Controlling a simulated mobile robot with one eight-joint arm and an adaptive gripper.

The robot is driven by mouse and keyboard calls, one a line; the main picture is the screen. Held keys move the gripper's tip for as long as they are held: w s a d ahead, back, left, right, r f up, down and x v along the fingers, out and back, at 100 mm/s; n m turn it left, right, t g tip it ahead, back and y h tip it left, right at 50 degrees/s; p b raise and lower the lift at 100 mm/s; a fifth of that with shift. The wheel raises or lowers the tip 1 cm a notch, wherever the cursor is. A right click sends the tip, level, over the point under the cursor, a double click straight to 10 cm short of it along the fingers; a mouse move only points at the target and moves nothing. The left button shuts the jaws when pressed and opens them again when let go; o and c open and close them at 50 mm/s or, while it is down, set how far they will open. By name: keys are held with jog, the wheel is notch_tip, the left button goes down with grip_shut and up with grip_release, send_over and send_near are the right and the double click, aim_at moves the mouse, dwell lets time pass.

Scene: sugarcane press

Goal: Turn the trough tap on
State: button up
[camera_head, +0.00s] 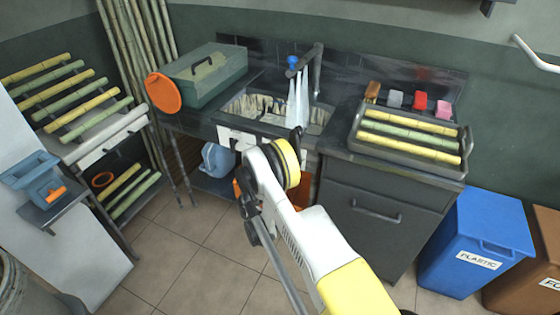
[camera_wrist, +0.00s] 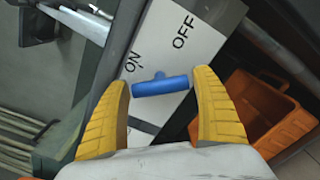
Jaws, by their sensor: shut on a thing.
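The blue tap handle (camera_wrist: 160,86) is a short bar in the wrist view. It sits in front of a white plate (camera_wrist: 205,15) lettered ON and OFF, close to the ON lettering. My gripper (camera_wrist: 160,79) has its yellow fingers at either end of the handle and is shut on it. In the head view the white plate (camera_head: 238,138) shows on the front of the sink unit, and my arm hides the handle and fingers. The trough sink (camera_head: 318,116) has a tall spout (camera_head: 317,62) with a blue knob (camera_head: 293,62) beside it. Whitish streaks like running water fall below the spout.
An orange container (camera_wrist: 268,88) is right of my fingers. A green toolbox (camera_head: 205,75) and orange disc (camera_head: 163,93) stand left of the sink. A tray (camera_head: 466,150) of cane lies right. A blue bin (camera_head: 470,240) stands on the floor.

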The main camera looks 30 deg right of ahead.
jog(key=shift+w+r+m, duration=0.1)
jog(key=shift+m, duration=0.5)
jog(key=o, duration=1.2)
jog(key=shift+c, duration=0.2)
jog(key=r, duration=0.6)
jog(key=shift+d+r, duration=0.2)
jog(key=shift+r, duration=0.2)
jog(key=r, duration=0.1)
jog(key=a+r, duration=0.1)
jog(key=r, duration=0.1)
jog(key=shift+w+a, duration=0.1)
jog(key=shift+w, duration=0.05)
jog(key=shift+d+r, duration=0.15)
jog(key=shift+d, duration=0.05)
